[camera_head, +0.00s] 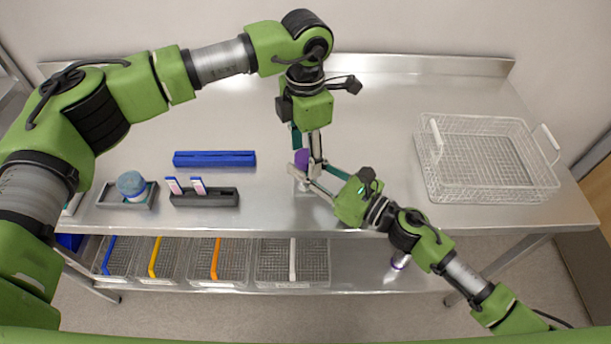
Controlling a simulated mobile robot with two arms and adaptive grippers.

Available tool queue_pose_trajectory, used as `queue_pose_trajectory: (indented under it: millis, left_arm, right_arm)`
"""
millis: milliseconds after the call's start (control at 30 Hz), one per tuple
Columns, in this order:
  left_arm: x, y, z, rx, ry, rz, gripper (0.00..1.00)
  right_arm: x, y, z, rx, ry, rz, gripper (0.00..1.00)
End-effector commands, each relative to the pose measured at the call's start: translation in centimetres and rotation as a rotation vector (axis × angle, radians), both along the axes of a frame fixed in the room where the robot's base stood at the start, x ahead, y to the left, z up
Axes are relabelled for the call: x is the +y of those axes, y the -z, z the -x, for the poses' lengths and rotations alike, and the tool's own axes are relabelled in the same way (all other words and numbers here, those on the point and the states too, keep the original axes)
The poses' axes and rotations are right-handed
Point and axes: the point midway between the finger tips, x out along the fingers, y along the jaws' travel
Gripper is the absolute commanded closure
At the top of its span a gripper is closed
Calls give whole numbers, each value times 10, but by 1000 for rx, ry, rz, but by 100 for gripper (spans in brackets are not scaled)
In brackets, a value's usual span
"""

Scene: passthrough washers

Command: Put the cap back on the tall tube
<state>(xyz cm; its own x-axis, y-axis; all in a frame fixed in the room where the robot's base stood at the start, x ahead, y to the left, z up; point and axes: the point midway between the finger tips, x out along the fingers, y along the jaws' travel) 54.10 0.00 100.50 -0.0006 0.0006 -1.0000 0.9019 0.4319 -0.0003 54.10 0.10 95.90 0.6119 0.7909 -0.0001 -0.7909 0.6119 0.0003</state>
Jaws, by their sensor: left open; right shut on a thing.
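A purple cap (302,157) shows between my two grippers above the front middle of the table. A pale piece, apparently the tall tube (303,187), shows just below it. Most of it is hidden behind the fingers, so I cannot tell whether the cap is seated on it. My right gripper (303,173) comes in from the lower right and is shut on what seems to be the tube, just under the purple cap. My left gripper (314,155) points down from above and is open, its fingers close beside the cap.
A wire basket (488,192) stands right. Several baskets (291,262) and a small purple-and-white item (400,260) are below.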

Motion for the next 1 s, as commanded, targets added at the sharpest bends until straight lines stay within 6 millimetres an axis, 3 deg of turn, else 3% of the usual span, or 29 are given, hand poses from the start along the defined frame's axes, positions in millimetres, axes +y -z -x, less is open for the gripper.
queue_pose_trajectory:
  millis: [167, 600, 800, 1000]
  left_arm:
    - [-1, -15, -1, -3, 0, 1, 48]
    - [0, -102, -1, -3, -1, 1, 48]
    - [0, -118, -1, 0, 0, 0, 48]
    - [0, -120, 0, 0, 0, 0, 48]
  right_arm:
    - [0, 0, 0, 0, 0, 0, 100]
    - [0, 0, 0, 0, 0, 0, 100]
    - [0, 0, 0, 0, 0, 0, 100]
    - [0, 0, 0, -1, 0, -1, 100]
